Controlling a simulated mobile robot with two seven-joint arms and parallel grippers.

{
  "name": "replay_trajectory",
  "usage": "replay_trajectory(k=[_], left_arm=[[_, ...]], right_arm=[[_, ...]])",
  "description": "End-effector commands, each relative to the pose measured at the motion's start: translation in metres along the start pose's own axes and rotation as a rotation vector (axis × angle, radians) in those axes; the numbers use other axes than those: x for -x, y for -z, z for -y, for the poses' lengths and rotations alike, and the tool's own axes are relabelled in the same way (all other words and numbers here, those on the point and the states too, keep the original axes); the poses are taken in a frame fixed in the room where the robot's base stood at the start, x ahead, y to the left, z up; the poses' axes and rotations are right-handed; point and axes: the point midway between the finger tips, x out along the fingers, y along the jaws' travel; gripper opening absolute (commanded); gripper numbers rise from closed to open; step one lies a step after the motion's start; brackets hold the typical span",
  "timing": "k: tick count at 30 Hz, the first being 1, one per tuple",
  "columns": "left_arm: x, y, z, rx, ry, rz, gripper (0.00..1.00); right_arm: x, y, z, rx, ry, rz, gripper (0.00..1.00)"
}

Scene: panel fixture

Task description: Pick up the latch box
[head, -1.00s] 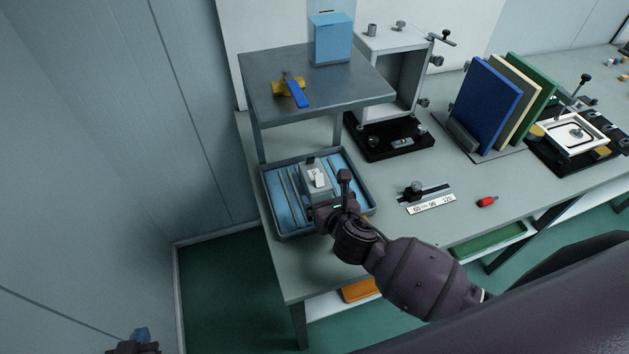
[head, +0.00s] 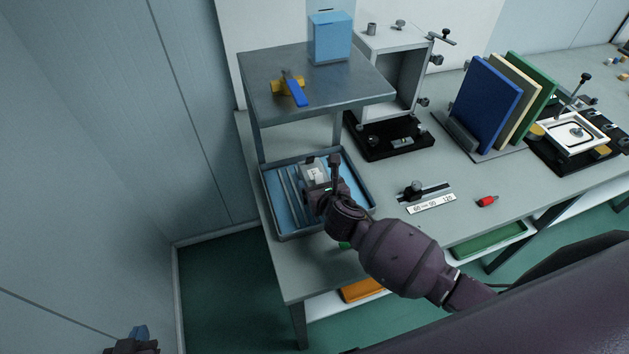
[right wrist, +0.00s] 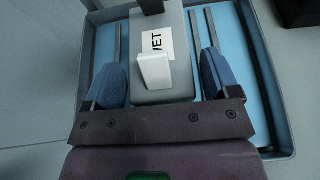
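The latch box, a grey box with a white latch tab and a white label, sits in the blue-lined tray (head: 369,208). In the head view its top (head: 314,172) shows just beyond my right gripper (head: 320,187), which partly hides it. In the right wrist view the box (right wrist: 182,78) stands between the two blue fingers of my right gripper (right wrist: 162,82). The fingers are apart, one on each side of it, with a narrow gap at the right finger; contact at the left finger is unclear. My left gripper (head: 138,340) is at the bottom left edge, mostly cut off.
A raised metal shelf (head: 350,95) stands behind the tray, holding a blue box (head: 330,38) and a blue-and-yellow tool (head: 293,88). A black fixture plate (head: 385,138) and a slide gauge (head: 428,198) lie to the right.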

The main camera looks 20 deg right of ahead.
Motion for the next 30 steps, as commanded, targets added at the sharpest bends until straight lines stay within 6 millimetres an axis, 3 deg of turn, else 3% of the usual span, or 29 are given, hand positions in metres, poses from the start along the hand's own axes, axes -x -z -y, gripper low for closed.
replay_trajectory(k=[1, 11, 20, 30], left_arm=[[0.0, 0.0, 0.0, 0.0, 0.0, 0.0, 0.0], [0.0, 0.0, 0.0, 0.0, 0.0, 0.0, 0.0], [0.002, 0.001, 0.0, 0.0, 0.0, 0.002, 0.0], [0.009, 0.005, 0.002, 0.001, 0.001, 0.009, 0.0]], right_arm=[[0.0, 0.0, 0.0, 0.0, 0.0, 0.0, 0.74], [0.0, -0.001, 0.0, 0.0, -0.001, 0.002, 0.23], [0.002, -0.008, 0.0, 0.002, 0.0, 0.004, 0.22], [0.024, -0.06, 0.0, 0.003, -0.002, 0.007, 0.22]])
